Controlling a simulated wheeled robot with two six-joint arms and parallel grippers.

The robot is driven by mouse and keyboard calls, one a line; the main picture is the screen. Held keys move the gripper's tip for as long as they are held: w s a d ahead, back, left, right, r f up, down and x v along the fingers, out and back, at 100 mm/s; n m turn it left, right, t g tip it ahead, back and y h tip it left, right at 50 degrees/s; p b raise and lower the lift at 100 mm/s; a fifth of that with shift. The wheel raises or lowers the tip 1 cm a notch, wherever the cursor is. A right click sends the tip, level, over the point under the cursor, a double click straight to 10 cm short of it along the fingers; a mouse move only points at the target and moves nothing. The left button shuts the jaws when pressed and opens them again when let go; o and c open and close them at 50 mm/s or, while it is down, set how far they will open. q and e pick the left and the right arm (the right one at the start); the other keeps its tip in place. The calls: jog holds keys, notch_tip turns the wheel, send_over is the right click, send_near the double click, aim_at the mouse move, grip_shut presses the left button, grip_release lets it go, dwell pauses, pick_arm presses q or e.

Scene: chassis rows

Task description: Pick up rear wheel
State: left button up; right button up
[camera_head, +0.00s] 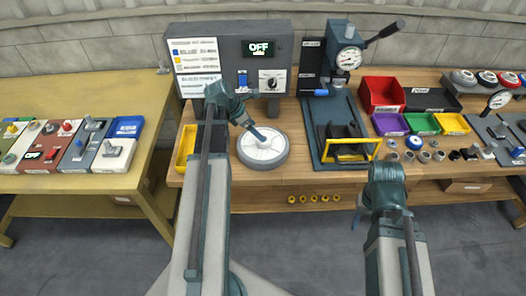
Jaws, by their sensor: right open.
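The wheel (263,158), grey-rimmed with a pale hub, lies flat on the wooden bench in front of the grey control box. My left arm reaches over it from the left. The end of that arm, my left gripper (257,135), is small and dark over the wheel's hub. I cannot tell whether it touches the hub or how its fingers stand. My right gripper (358,214) is open, low beside the end of my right forearm, in front of the bench edge and away from the wheel. The forearm hides part of it.
The control box (230,65) stands behind the wheel. A yellow bin (186,148) is to its left. A black and yellow frame (345,143) sits on the blue press base to its right. Red, purple, green and yellow bins and small parts fill the right side.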

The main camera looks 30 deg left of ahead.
aim_at(263, 145)
pick_arm(q)
jog(key=shift+s+f+b+x, duration=0.1)
jog(key=shift+s+b+x, duration=0.15)
jog(key=shift+b+x, duration=0.95)
jog(key=shift+s+f+b+x, duration=0.1)
jog(key=shift+s+b+x, duration=0.1)
jog(key=shift+b+x, duration=0.95)
jog(key=shift+w+d+f, duration=0.1)
jog(key=shift+d+f, duration=0.05)
jog(key=shift+f, duration=0.05)
jog(key=shift+r, duration=0.1)
jog(key=shift+c, duration=0.2)
grip_shut()
